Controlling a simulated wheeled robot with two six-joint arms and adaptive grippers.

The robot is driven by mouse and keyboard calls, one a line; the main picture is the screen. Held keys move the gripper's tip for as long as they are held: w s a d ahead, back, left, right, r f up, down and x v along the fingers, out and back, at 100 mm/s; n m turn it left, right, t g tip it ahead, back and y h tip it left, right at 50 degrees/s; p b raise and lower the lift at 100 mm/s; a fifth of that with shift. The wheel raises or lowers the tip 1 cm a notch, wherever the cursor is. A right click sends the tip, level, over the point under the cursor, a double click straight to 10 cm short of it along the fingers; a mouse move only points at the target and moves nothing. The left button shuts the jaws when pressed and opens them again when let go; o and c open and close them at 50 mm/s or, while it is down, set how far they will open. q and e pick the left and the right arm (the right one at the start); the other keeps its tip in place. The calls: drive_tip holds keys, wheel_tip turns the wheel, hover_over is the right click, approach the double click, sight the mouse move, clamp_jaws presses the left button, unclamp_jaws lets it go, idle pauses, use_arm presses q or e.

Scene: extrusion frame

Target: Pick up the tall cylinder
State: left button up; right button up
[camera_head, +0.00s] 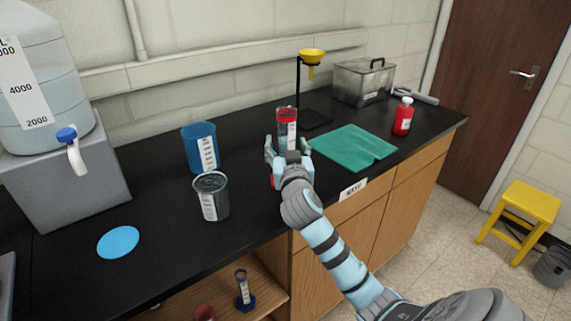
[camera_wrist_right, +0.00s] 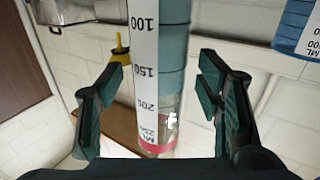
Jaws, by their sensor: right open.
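The tall cylinder (camera_head: 287,116) is a clear graduated tube with a red rim and a white scale label, upright on the black bench. My right gripper (camera_head: 288,152) is at the cylinder, its open fingers on either side of it. In the right wrist view the cylinder (camera_wrist_right: 172,50) appears upside down between the two fingers of the gripper (camera_wrist_right: 162,84), with visible gaps on both sides. The gripper and wrist hide most of the cylinder's lower part in the head view. My left gripper is not in view.
A blue beaker (camera_head: 200,150) and a clear beaker (camera_head: 211,199) stand left of the cylinder. A stand with a yellow funnel (camera_head: 311,56) is behind it. A green cloth (camera_head: 353,147), red bottle (camera_head: 403,117) and metal box (camera_head: 362,84) are right. A blue disc (camera_head: 118,242) lies front left.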

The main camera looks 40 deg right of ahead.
drive_tip(key=shift+w+d, duration=0.4)
drive_tip(key=shift+w, duration=0.2)
drive_tip(key=c, duration=1.4)
clamp_jaws()
drive_tip(key=shift+r, duration=0.1)
